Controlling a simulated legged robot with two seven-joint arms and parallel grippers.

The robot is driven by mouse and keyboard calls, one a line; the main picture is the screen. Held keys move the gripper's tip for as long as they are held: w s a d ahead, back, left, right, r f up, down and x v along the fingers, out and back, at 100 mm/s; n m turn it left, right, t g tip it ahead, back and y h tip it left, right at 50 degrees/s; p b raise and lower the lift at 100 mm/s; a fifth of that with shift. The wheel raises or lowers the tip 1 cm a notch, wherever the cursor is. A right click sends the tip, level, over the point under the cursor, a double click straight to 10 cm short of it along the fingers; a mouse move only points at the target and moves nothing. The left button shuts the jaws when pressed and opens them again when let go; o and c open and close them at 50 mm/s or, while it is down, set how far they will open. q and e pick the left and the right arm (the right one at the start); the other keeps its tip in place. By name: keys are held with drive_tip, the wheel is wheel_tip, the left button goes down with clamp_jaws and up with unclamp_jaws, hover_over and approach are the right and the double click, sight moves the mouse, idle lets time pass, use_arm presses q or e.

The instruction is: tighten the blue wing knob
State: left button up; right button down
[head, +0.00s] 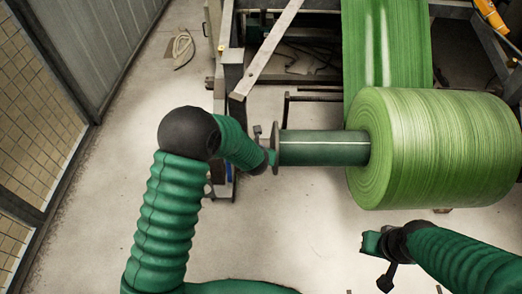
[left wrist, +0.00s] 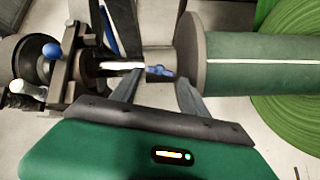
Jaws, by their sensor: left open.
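The blue wing knob (left wrist: 160,70) shows in the left wrist view on the grey metal shaft (left wrist: 157,55), just left of the dark flange of the green roller (left wrist: 265,60). My left gripper (left wrist: 158,82) is open, with one finger on each side of the knob in the picture. I cannot tell whether the fingers touch it. In the head view my left gripper (head: 268,160) is at the left end of the roller (head: 320,148), and the knob is hidden there. My right gripper (head: 378,250) is apart from the roller at the lower right; its jaws are unclear.
A large roll of green woven material (head: 440,148) sits on the roller's right. In the left wrist view, a clamp bracket with a blue ball knob (left wrist: 52,50) and a white-tipped lever (left wrist: 28,90) stands left of the wing knob. The floor (head: 95,200) at left is clear.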

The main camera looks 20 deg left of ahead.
use_arm(q)
drive_tip(key=x, duration=0.4)
drive_tip(key=shift+w+f+b, duration=0.2)
drive_tip(key=shift+f+b, duration=0.05)
drive_tip(key=shift+b, duration=0.05)
drive_tip(key=shift+w+a, duration=0.1)
drive_tip(key=shift+w, duration=0.05)
drive_tip(key=shift+c, duration=0.3)
drive_tip(key=c, duration=1)
drive_tip(key=shift+f+m, duration=0.1)
drive_tip(key=shift+m, duration=0.4)
drive_tip(key=shift+c, duration=0.2)
